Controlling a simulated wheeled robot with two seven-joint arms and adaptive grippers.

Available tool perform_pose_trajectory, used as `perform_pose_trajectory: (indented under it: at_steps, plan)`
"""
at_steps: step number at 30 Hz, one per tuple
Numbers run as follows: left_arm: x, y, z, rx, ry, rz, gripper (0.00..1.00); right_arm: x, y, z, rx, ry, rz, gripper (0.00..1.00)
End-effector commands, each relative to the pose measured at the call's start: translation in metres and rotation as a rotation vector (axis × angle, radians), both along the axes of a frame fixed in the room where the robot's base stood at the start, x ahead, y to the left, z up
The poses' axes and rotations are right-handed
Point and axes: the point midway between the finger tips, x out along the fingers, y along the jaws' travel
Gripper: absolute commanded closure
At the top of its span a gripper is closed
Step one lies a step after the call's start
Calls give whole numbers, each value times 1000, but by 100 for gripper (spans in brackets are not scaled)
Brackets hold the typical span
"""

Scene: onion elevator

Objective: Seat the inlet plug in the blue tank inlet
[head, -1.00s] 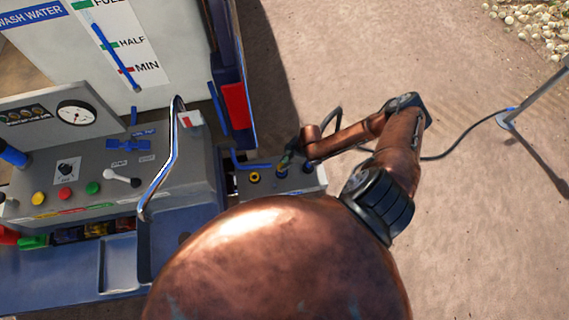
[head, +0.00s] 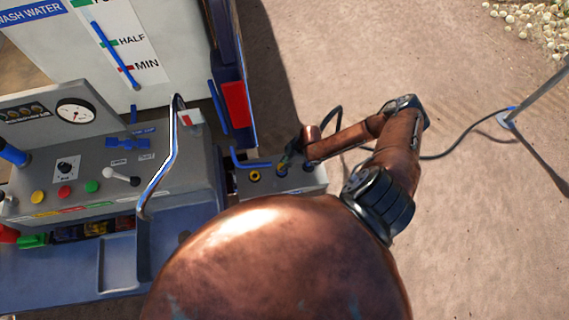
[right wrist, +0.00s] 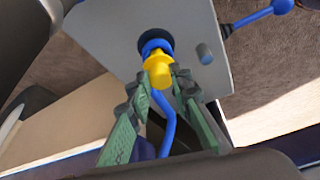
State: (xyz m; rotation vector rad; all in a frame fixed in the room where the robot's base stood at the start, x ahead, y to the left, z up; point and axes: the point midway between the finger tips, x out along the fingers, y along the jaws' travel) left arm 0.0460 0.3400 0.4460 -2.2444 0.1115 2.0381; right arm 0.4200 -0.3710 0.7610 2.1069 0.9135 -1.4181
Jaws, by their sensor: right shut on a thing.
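The inlet plug (right wrist: 159,71) shows as a yellow piece between the fingertips of my right gripper (right wrist: 162,84) in the right wrist view. The gripper is shut on it. Its far end meets a blue ring, the tank inlet (right wrist: 152,46), with a black rim around it on a grey plate. I cannot tell how deep the plug sits. A blue hose (right wrist: 168,120) runs back between the fingers. In the head view the right gripper (head: 288,158) is small, over the right part of the grey box (head: 300,184). My left gripper is not in view.
The box also carries a yellow-ringed port (head: 255,176) and a blue lever (head: 248,164). To the left stand the control panel (head: 95,165), a bent metal pipe (head: 172,150) and the white tank (head: 165,60). Open ground lies to the right, with a dark cable (head: 450,154).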

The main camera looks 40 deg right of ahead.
Motion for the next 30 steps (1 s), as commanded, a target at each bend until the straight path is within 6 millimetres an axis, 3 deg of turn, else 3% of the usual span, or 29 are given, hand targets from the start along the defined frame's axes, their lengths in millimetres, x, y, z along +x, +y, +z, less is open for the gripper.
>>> perform_pose_trajectory:
  at_steps: [30]
  plan:
    - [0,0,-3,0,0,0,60,0,0,-15,1,0,-1,97]
